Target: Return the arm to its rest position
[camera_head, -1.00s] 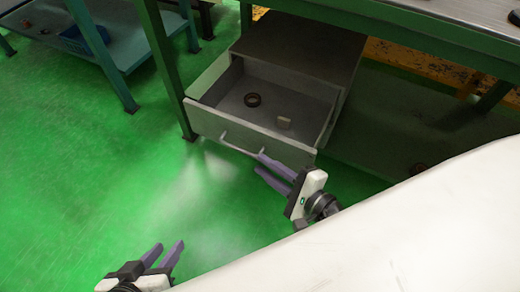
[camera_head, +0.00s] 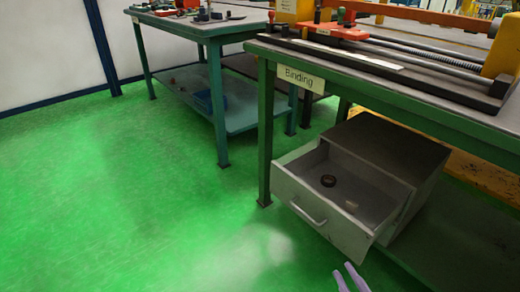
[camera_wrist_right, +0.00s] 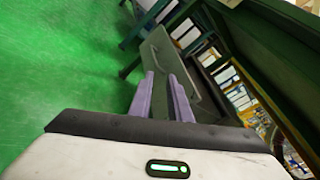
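My right gripper (camera_head: 345,270) shows only its purple fingertips at the bottom edge of the head view, below and in front of the open drawer. The fingers are apart with nothing between them. In the right wrist view the same gripper (camera_wrist_right: 162,76) points toward the grey drawer front (camera_wrist_right: 157,60) and its handle, and does not appear to hold it. My left gripper is out of view. The drawer (camera_head: 322,212) is pulled out of the grey cabinet (camera_head: 385,150) under the bench.
The green floor (camera_head: 120,210) at left is clear.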

